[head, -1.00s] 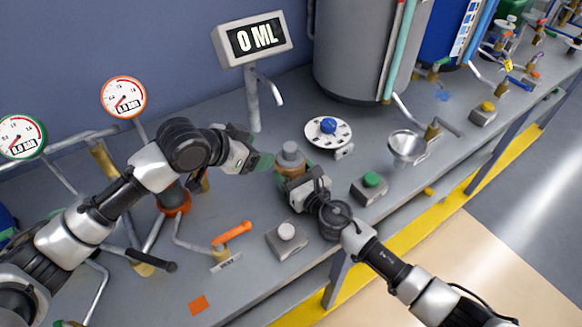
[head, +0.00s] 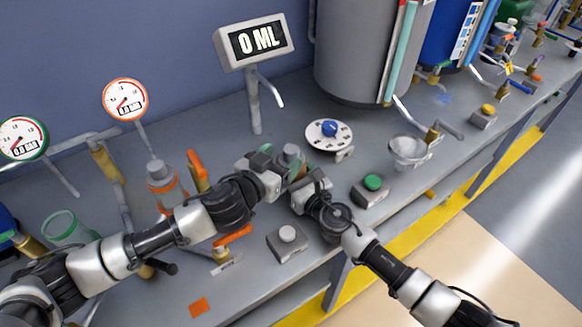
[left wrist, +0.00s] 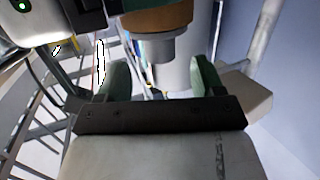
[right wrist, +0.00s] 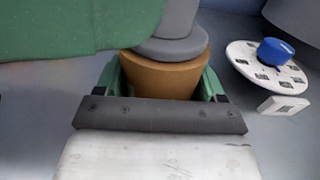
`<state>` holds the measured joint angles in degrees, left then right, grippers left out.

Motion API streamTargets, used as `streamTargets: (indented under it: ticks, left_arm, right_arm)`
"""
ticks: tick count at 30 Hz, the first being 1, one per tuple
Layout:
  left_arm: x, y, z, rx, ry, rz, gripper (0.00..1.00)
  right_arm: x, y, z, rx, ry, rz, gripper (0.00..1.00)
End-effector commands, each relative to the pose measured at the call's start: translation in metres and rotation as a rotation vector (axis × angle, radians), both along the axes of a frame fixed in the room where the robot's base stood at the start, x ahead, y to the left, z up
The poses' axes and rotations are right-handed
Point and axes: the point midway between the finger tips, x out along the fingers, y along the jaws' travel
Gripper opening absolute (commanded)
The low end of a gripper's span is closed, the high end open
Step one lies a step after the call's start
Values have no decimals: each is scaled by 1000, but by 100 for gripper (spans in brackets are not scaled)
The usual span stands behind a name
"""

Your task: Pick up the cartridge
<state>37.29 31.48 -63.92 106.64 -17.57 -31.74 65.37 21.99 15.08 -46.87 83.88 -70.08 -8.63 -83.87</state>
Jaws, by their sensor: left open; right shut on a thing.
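The cartridge has a grey stepped cap (head: 291,153) and a brown body, most of which the grippers hide in the head view. My right gripper (head: 298,176) is shut on it; the right wrist view shows the brown body (right wrist: 165,74) between the green fingers. My left gripper (head: 272,160) is open close beside the cap, from the left. In the left wrist view the grey cap (left wrist: 146,48) and a brown band (left wrist: 152,15) show between and beyond the spread fingers. A left green finger (right wrist: 75,25) also fills the upper left of the right wrist view.
A dial plate with a blue knob (head: 329,129) stands just behind the grippers. A funnel (head: 408,147) and a green-button box (head: 371,188) are to the right. A white-button box (head: 288,241) is in front. The display post (head: 255,115) and tank (head: 365,55) stand behind.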

Motion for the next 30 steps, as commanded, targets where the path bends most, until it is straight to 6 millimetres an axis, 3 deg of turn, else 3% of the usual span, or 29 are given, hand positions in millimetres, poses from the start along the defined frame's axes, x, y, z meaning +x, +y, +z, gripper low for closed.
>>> streamTargets:
  ticks: [13,23,30]
  left_arm:
    - [46,-30,-7,2,-1,2,68]
    - [53,-34,-9,2,0,2,68]
    - [53,-34,-9,3,0,2,34]
  right_arm:
    - [0,0,-1,-1,1,0,46]
    - [0,0,-1,-1,1,0,46]
    - [0,0,-1,-1,1,0,46]
